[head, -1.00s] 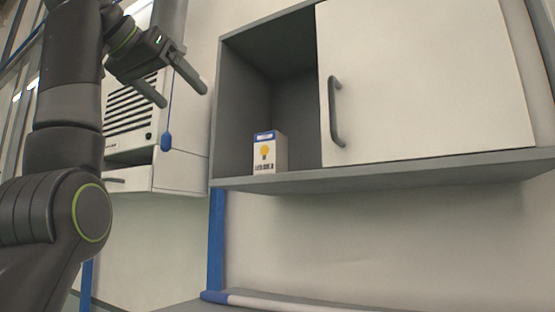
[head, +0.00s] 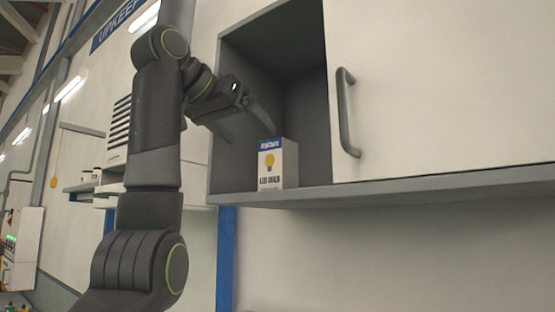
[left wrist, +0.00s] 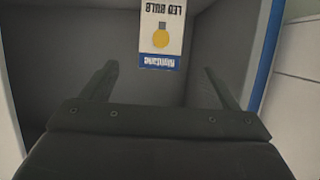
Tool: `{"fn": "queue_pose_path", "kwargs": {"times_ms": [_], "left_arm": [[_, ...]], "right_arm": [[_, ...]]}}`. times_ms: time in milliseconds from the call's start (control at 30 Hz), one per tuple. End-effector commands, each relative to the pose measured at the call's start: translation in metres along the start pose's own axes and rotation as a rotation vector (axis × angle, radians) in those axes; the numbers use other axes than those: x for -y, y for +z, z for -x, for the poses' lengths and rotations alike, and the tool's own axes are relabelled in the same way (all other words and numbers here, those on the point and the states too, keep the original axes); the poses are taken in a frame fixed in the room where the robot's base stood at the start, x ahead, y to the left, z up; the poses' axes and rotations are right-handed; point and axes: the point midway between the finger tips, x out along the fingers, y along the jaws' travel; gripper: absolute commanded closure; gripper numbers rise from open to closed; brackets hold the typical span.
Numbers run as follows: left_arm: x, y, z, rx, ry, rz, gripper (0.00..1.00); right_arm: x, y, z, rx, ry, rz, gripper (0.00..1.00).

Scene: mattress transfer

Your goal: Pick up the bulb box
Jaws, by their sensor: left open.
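The bulb box (head: 277,164) is a small white carton with a blue top band and a yellow bulb picture. It stands upright on the floor of the open left part of the wall cabinet, near the front edge. My left gripper (head: 246,124) is open and empty at the cabinet opening, up and to the left of the box. In the left wrist view the box (left wrist: 161,34) appears upside down at the top, beyond the two spread fingers (left wrist: 162,84) and roughly between them. The fingers do not touch it. My right gripper is not in view.
The cabinet's bottom shelf edge (head: 400,187) runs under the box. A white sliding door (head: 430,90) with a dark handle (head: 347,112) closes the right part. The cabinet's left side wall (head: 213,150) is close to my left gripper.

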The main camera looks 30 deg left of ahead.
Motion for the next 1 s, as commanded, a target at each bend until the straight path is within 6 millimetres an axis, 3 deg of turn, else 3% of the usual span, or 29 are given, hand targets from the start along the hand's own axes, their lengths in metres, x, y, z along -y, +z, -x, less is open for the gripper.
{"fn": "queue_pose_path", "kwargs": {"times_ms": [33, 200, 333, 667, 1000], "left_arm": [[0.001, -0.006, -0.004, 0.001, -0.002, -0.001, 0.18], [0.000, -0.004, -0.018, 0.003, -0.001, -0.002, 0.18], [0.000, -0.002, -0.044, 0.005, 0.000, -0.001, 0.18], [0.000, 0.000, -0.070, 0.002, 0.001, -0.001, 0.18], [0.001, 0.004, -0.107, 0.004, 0.001, -0.002, 0.18]], "right_arm": [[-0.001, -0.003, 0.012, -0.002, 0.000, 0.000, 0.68], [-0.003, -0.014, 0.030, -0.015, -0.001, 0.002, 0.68], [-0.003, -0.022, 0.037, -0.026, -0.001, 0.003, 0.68], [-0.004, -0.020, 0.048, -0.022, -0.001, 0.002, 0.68], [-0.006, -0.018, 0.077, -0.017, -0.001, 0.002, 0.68]]}}
